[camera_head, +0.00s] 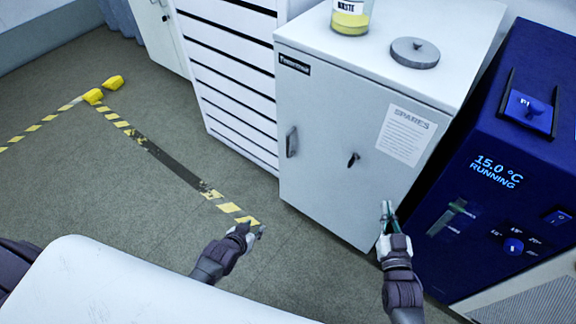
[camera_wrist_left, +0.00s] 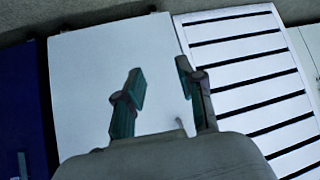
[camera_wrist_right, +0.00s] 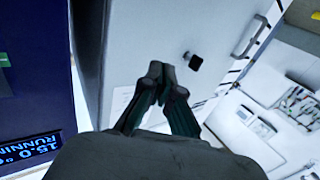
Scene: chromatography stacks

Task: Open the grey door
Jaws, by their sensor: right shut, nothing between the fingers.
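The grey door (camera_head: 335,150) is the front of a grey cabinet and looks shut. It has a bar handle (camera_head: 291,141) near its left edge, a dark key or knob (camera_head: 353,159) lower right of it, and a paper label reading SPARES (camera_head: 405,135). My right gripper (camera_head: 387,208) is shut and empty, in front of the door's lower right. In the right wrist view its fingertips (camera_wrist_right: 160,80) are below the dark knob (camera_wrist_right: 193,61), with the handle (camera_wrist_right: 252,37) beyond. My left gripper (camera_head: 254,232) is left of the cabinet, low; its fingers (camera_wrist_left: 163,80) stand apart and empty.
A waste jar (camera_head: 351,16) and a round grey lid (camera_head: 415,52) are on the cabinet top. A blue unit reading 15.0 °C (camera_head: 470,200) stands close on the right. White drawers (camera_head: 232,75) stand left. Floor with striped tape (camera_head: 120,122) is open at left.

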